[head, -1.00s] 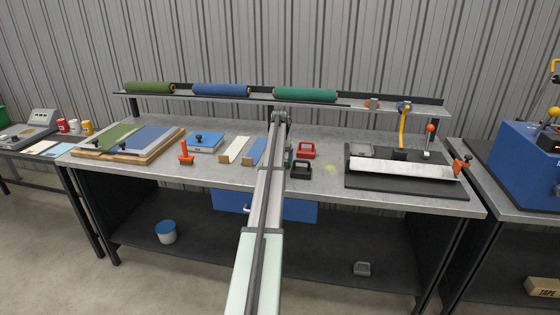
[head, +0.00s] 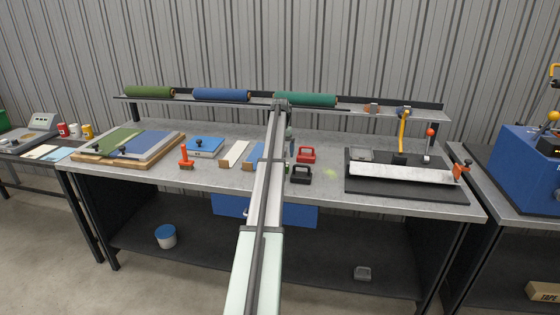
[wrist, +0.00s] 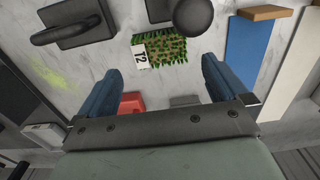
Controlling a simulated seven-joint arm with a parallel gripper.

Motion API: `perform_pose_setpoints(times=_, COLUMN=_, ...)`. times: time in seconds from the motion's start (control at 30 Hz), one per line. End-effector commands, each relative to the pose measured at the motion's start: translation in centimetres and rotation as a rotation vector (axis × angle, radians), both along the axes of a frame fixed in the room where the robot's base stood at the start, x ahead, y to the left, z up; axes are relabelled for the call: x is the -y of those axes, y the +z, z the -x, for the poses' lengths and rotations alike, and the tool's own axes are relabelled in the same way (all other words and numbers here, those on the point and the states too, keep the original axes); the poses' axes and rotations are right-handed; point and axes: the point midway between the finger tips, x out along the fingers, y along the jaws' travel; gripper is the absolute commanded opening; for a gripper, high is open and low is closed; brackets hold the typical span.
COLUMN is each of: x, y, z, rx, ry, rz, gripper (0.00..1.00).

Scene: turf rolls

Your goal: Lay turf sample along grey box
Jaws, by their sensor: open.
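The turf sample (wrist: 167,46) is a small green and brown patch with a white tag (wrist: 141,55) reading T2. In the wrist view it lies flat on the grey bench beyond my gripper (wrist: 161,67). My gripper's blue fingers are open, one to each side of the sample's line, with nothing held. A small grey block (wrist: 185,100) shows between the fingers near the palm, partly hidden; it may be the grey box, but I cannot be sure. In the head view my arm hides most of the gripper and this spot.
A black handled weight (head: 301,174) and a red one (head: 306,155) stand close by. A dark round knob (wrist: 195,18) rises beside the sample. A blue strip (wrist: 249,50) lies to its right. A black mat (head: 405,187) with a white bar (head: 400,172) is farther right.

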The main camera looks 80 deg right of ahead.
Motion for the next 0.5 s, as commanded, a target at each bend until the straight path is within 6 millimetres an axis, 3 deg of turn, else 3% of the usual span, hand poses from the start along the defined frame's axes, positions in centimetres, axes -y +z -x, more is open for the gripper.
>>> perform_pose_setpoints(times=0.13, x=0.1, y=2.5, z=0.0, rx=0.000, ry=0.000, rz=0.001, gripper=1.00)
perform_pose_setpoints(times=0.33, x=0.0, y=4.4, z=0.0, rx=0.000, ry=0.000, rz=-0.001, gripper=0.99)
perform_pose_setpoints(times=0.5, x=0.0, y=4.9, z=0.0, rx=0.000, ry=0.000, rz=-0.001, gripper=0.83)
